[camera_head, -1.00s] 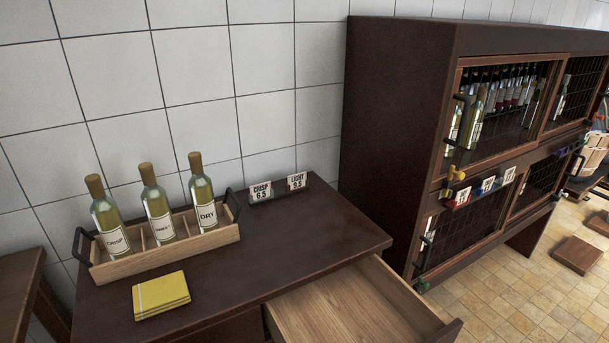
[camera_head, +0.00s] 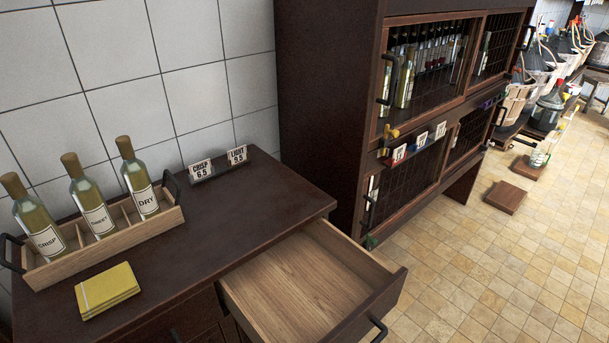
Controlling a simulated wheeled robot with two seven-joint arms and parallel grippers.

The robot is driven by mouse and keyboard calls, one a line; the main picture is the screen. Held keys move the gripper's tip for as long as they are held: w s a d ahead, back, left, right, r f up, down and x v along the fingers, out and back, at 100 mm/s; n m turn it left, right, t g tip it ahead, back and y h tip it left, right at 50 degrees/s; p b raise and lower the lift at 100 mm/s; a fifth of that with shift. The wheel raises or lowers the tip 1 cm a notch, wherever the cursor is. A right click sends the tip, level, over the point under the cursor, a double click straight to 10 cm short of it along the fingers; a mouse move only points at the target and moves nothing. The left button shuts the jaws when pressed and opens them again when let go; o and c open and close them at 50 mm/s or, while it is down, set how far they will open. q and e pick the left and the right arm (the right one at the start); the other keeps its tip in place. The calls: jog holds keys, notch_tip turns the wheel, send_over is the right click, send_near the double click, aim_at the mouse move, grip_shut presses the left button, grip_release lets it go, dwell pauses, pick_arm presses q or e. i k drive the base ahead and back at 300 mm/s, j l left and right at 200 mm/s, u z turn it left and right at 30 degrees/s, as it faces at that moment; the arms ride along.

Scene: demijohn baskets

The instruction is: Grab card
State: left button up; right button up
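Two white cards stand in a dark holder (camera_head: 220,173) at the back of the dark counter. The left card (camera_head: 201,170) reads CRISP 6.5 and the right card (camera_head: 238,155) reads LIGHT 9.5. Neither of my grippers shows in the head view.
A wooden caddy (camera_head: 110,247) holds bottles labelled CRISP, SWEET and DRY. A folded yellow cloth (camera_head: 107,290) lies on the counter (camera_head: 190,230). An empty drawer (camera_head: 305,285) stands open in front. The wine cabinet (camera_head: 325,110) stands right; tiled floor (camera_head: 480,270) is clear.

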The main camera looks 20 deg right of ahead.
aim_at(440, 128)
jog(key=z, duration=1.1)
